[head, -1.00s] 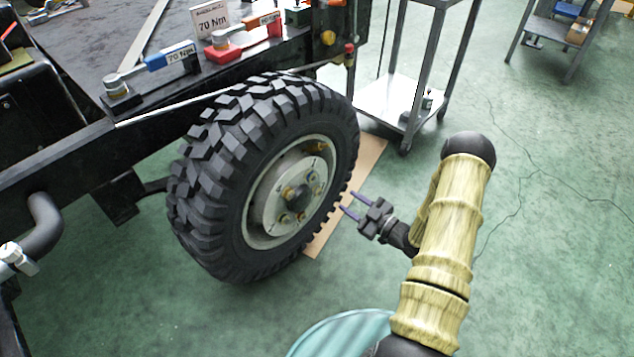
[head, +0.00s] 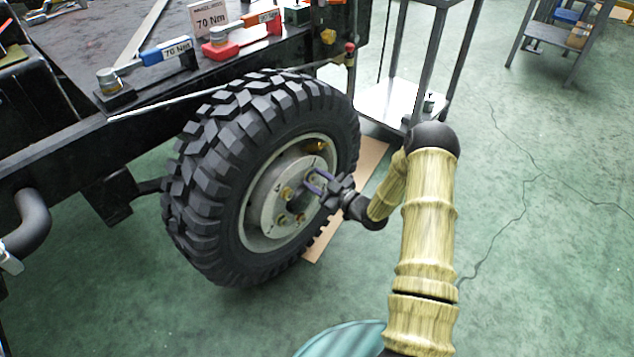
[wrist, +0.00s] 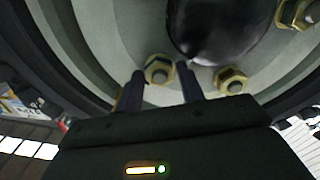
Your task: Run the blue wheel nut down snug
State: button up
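The wheel (head: 215,190) stands upright on the truck's side with a pale hub (head: 268,208) facing me. Several brass-coloured nuts sit on the hub, among them a nut (head: 299,219) low on the right. I see no clearly blue nut. My gripper (head: 313,181) is open, its two dark purple fingers apart and pointing at the hub's right side. In the wrist view, one brass nut (wrist: 159,70) lies between and just beyond my fingertips (wrist: 160,76); I cannot tell whether they touch it. Another nut (wrist: 230,80) sits right of the fingers. My gripper hides part of the hub.
A blue torque wrench (head: 165,52) and a red one (head: 240,40) lie on the chassis beside a 70 Nm card (head: 209,17). A metal cart (head: 388,105) stands behind the wheel. A brown board (head: 330,232) lies under the wheel. Green floor is open at right.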

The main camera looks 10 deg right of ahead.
jog(key=shift+c, duration=0.5)
jog(key=c, duration=0.6)
jog(key=m+p, duration=0.3)
jog(key=shift+r, duration=0.15)
jog(key=shift+f+m+p, duration=0.25)
jog(key=shift+m+p, duration=0.15)
jog(key=shift+m, duration=0.9)
jog(key=o, duration=0.7)
jog(key=p+v, duration=0.4)
jog(key=v, duration=1.3)
jog(key=shift+s+d+p, duration=0.15)
jog(key=shift+s+p, duration=0.05)
jog(key=shift+p, duration=0.1)
